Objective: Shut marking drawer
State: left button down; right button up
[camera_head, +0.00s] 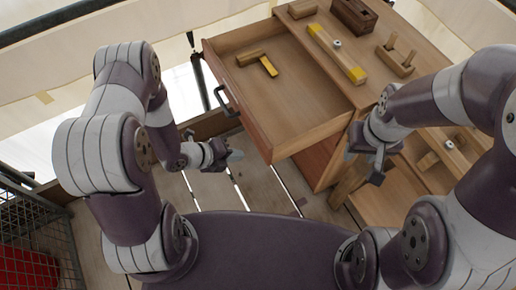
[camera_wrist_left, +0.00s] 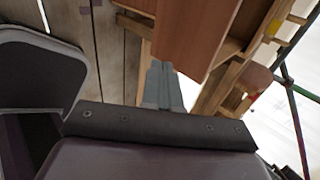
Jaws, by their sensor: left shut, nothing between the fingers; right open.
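The marking drawer (camera_head: 285,95) is pulled well out of the wooden bench on its left side. A dark handle (camera_head: 227,101) is on its front. A yellow and wood T-shaped tool (camera_head: 260,60) lies inside it. My left gripper (camera_head: 233,156) is shut and empty, below and apart from the drawer front. In the left wrist view its closed fingers (camera_wrist_left: 163,85) point towards a reddish-brown wooden panel (camera_wrist_left: 195,35); I cannot tell whether they touch it. My right gripper (camera_head: 364,163) is open and empty, beside the bench near the drawer's right end.
On the bench top (camera_head: 395,25) are a yellow-ended wooden bar (camera_head: 336,53), a dark box (camera_head: 354,15) and a pegged wooden block (camera_head: 395,59). A wire basket (camera_head: 35,240) with something red stands at the lower left. Plank floor lies below the drawer.

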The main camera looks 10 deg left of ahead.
pick_arm(q)
jog(key=shift+w+d+f+p, duration=0.1)
jog(key=shift+w+d+f, duration=0.55)
jog(key=shift+d, duration=0.4)
jog(key=shift+w+d+f+p, duration=0.1)
jog(key=shift+w+d+f, duration=0.3)
jog(key=shift+w+d, duration=0.5)
jog(key=shift+w+d+f+p, duration=0.1)
jog(key=shift+w+d+f, duration=0.45)
jog(key=shift+d, duration=0.6)
pick_arm(e)
jog(key=shift+r, duration=0.2)
pick_arm(q)
jog(key=shift+d, duration=0.1)
